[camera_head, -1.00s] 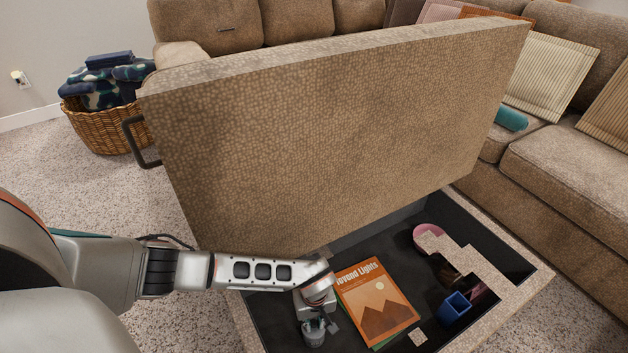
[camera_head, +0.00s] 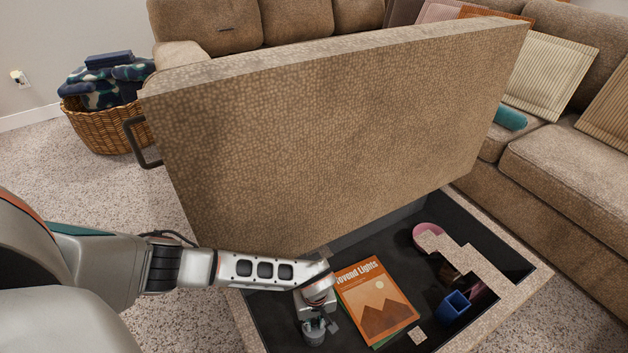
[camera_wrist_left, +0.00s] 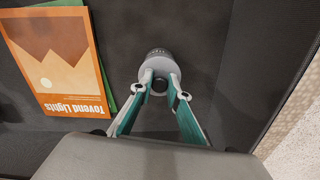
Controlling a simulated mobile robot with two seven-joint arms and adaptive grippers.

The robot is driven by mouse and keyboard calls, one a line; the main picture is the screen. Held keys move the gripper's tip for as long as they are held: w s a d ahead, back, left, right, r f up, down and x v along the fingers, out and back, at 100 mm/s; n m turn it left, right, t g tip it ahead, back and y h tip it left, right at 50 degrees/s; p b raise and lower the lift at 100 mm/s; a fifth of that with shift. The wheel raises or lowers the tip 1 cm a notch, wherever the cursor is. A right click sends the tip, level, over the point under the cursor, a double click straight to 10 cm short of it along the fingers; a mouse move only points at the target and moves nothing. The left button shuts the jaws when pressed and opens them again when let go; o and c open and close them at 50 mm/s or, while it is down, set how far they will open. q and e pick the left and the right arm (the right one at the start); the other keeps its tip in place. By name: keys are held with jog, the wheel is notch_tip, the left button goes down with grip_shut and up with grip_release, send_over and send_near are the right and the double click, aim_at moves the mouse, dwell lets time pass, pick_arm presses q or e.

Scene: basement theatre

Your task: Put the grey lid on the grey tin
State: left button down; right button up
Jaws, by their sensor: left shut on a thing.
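My left gripper (camera_wrist_left: 159,85) reaches down into the open storage ottoman, at its near left, beside the orange book. It also shows in the head view (camera_head: 318,326). In the left wrist view its fingertips are shut on the dark knob of the round grey lid (camera_wrist_left: 150,69). A darker ribbed round part, which looks like the grey tin (camera_wrist_left: 158,53), shows just past the lid's edge. A small grey cylinder, likely the tin (camera_head: 314,338), shows under the fingers in the head view. I cannot tell whether the lid touches the tin or sits level. My right gripper is out of view.
The ottoman's raised top (camera_head: 330,130) stands over the compartment's far side. Inside lie an orange book (camera_head: 378,305), a blue open box (camera_head: 454,306) and a pink round thing (camera_head: 427,233). The compartment's pale rim (camera_head: 535,283) surrounds it. A wicker basket (camera_head: 100,130) stands far left.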

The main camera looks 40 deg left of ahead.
pick_arm(q)
jog(key=shift+f, duration=0.15)
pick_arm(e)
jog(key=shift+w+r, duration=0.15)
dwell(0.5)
pick_arm(q)
jog(key=c, duration=1.4)
grip_release()
jog(key=shift+w+r+p, duration=0.15)
jog(key=shift+r+p, duration=0.55)
jog(key=shift+r, duration=0.35)
jog(key=shift+r+p, duration=1.6)
jog(key=shift+r, duration=0.9)
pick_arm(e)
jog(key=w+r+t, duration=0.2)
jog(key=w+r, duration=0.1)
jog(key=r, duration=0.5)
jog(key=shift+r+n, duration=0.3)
pick_arm(q)
jog(key=shift+s+f, duration=0.1)
jog(key=shift+s, duration=0.1)
